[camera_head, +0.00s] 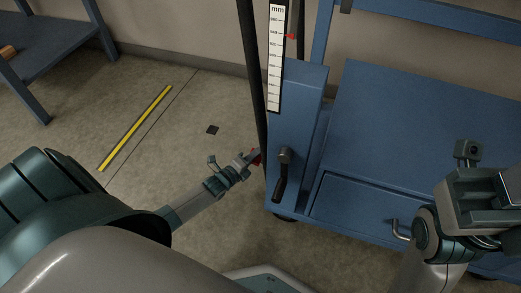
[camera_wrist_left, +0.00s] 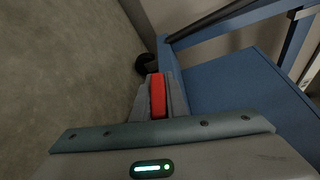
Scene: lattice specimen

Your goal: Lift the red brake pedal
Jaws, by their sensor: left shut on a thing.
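The red brake pedal (camera_wrist_left: 158,96) shows in the left wrist view, between the two grey fingers of my left gripper (camera_wrist_left: 158,98). My left gripper is shut on it. In the head view my left gripper (camera_head: 250,157) reaches the left side of the blue cart's post, and only a small bit of the red pedal (camera_head: 257,155) shows at its fingertips. I cannot tell the pedal's tilt. My right arm is at the lower right of the head view; its fingertips are not clearly visible.
The blue cart (camera_head: 420,120) has a post with a mm scale (camera_head: 275,60), a black crank handle (camera_head: 281,180) and a drawer handle (camera_head: 398,231). A black wheel (camera_wrist_left: 146,63) is beyond the pedal. A blue bench (camera_head: 60,45) stands far left.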

